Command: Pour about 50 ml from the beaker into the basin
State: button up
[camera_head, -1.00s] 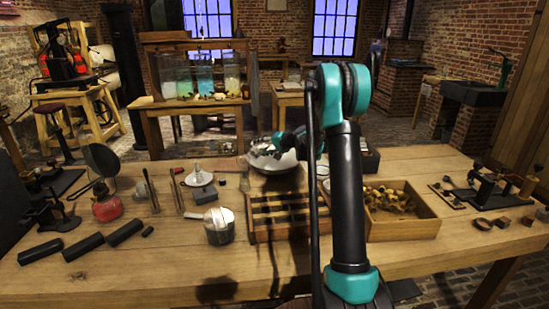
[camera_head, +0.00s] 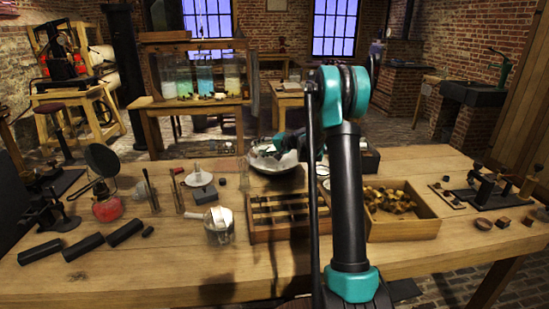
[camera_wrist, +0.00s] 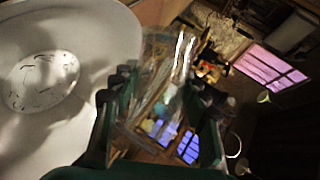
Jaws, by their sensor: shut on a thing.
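The white basin (camera_head: 268,164) stands at the back middle of the workbench, partly hidden by my arm. In the wrist view the basin (camera_wrist: 95,25) fills the left side, with a paler round patch of its inside showing. My gripper (camera_wrist: 160,90) is shut on the clear glass beaker (camera_wrist: 165,70), which shows between the fingers beside the basin's rim. The beaker's liquid level and exact tilt cannot be told. In the head view my gripper (camera_head: 290,142) is over the basin's far side, and the beaker is not clearly seen there.
A divided wooden tray (camera_head: 280,232) and a wooden box of small brass-coloured parts (camera_head: 425,228) stand in front of the basin. A glass jar with a white piece on it (camera_head: 218,228) stands left of the tray.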

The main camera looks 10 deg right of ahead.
aim_at(252, 149)
jog(key=shift+w+d+f+m+y, duration=0.25)
jog(key=shift+d+f+m, duration=0.05)
jog(key=shift+f, duration=0.2)
jog(key=shift+w+d+f+m+y, duration=0.2)
jog(key=shift+d+f+m+y, duration=0.1)
jog(key=shift+f, duration=0.15)
dwell(1.1)
